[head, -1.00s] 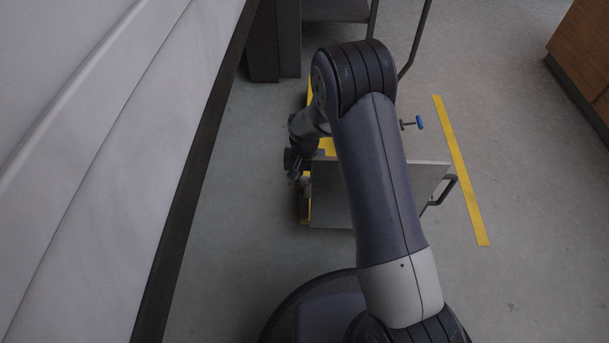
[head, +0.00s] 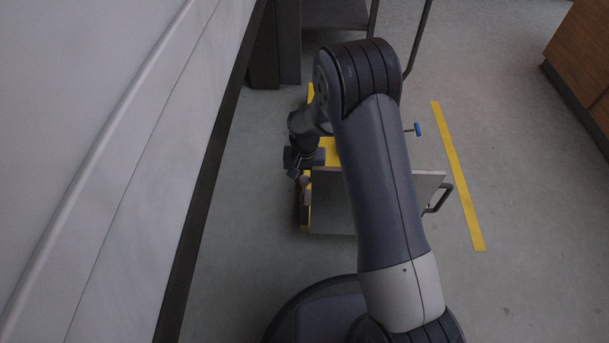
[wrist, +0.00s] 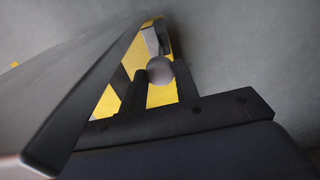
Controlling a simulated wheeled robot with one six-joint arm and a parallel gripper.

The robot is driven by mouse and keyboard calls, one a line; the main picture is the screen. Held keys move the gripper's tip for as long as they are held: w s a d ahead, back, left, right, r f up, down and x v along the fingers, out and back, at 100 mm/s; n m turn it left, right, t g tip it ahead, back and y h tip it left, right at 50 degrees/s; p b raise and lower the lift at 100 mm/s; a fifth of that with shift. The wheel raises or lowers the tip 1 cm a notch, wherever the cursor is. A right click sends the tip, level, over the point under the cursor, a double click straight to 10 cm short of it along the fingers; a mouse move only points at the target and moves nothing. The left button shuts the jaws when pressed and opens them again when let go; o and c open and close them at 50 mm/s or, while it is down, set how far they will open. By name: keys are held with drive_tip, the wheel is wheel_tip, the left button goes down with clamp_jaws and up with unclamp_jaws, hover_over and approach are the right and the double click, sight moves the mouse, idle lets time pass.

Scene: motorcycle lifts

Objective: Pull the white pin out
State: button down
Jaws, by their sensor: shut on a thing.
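A pale round knob (wrist: 160,70), seemingly the head of the white pin, sits between the fingers of my gripper (wrist: 160,77) in the wrist view. My gripper is shut on it. The rest of the pin is hidden behind the knob and fingers, so I cannot tell how deep it sits. The yellow lift frame (wrist: 108,103) lies just behind the knob. In the head view my gripper (head: 304,178) is at the left side of the yellow lift (head: 328,150), and the pin cannot be made out there.
A grey plate (head: 335,212) stands on the lift's near side and fills the left of the wrist view (wrist: 75,85). A blue-ended handle (head: 417,130) sticks out right. A pale wall panel (head: 110,150) runs along the left.

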sight(304, 178)
drive_tip(key=c, duration=1.1)
unclamp_jaws()
drive_tip(key=shift+r, duration=0.15)
drive_tip(key=shift+o, duration=0.2)
wheel_tip(304, 178, up, 11)
drive_tip(key=p, duration=0.3)
drive_tip(key=shift+p, duration=0.4)
wheel_tip(304, 178, down, 15)
drive_tip(key=b, duration=0.6)
